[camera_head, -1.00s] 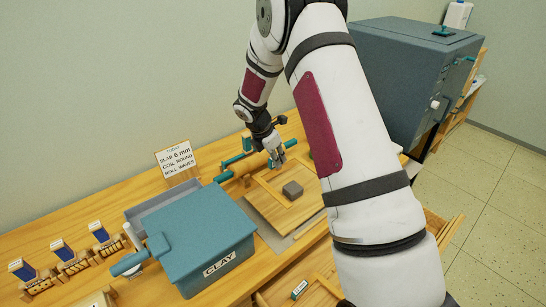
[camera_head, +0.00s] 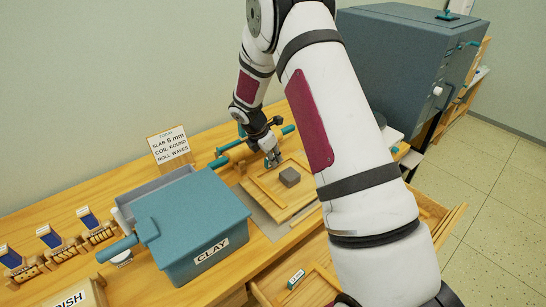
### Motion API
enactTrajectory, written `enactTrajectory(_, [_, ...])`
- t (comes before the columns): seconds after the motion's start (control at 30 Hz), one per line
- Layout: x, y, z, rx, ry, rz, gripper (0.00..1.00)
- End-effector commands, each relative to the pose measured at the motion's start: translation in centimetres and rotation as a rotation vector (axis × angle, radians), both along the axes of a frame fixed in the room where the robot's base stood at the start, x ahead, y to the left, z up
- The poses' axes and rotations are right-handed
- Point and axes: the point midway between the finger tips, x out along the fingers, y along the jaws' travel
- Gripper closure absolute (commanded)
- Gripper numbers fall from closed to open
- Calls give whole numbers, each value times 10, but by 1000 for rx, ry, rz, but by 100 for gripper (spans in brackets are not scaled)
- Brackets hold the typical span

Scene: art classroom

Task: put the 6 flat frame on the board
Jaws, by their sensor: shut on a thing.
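The flat wooden frame (camera_head: 268,191) shows as thin pale strips over the wooden board (camera_head: 286,213). A grey clay block (camera_head: 289,177) sits within its outline. My gripper (camera_head: 272,161) is at the far edge of the frame, pointing down, shut on it. The frame lies flat on the board or very close above it; I cannot tell which. My arm hides the right part of the frame and board. I cannot read any size mark on this frame.
A blue-grey CLAY bin (camera_head: 205,226) stands left of the board. A rolling pin (camera_head: 236,153) with teal handles lies behind it. An open drawer in front holds another wooden frame with a label (camera_head: 297,279). A kiln (camera_head: 408,70) stands right.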

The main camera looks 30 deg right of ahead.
Motion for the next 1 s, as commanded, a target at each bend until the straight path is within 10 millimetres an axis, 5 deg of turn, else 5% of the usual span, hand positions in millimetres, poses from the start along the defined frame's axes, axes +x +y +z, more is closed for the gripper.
enactTrajectory(0.2, [0,0,0,0,0,0,100])
enactTrajectory(0.23, [0,0,0,0,0,0,83])
enactTrajectory(0.33, [0,0,0,0,0,0,62])
enactTrajectory(0.67, [0,0,2,0,0,0,62])
enactTrajectory(1.0, [0,0,26,0,-1,-1,62])
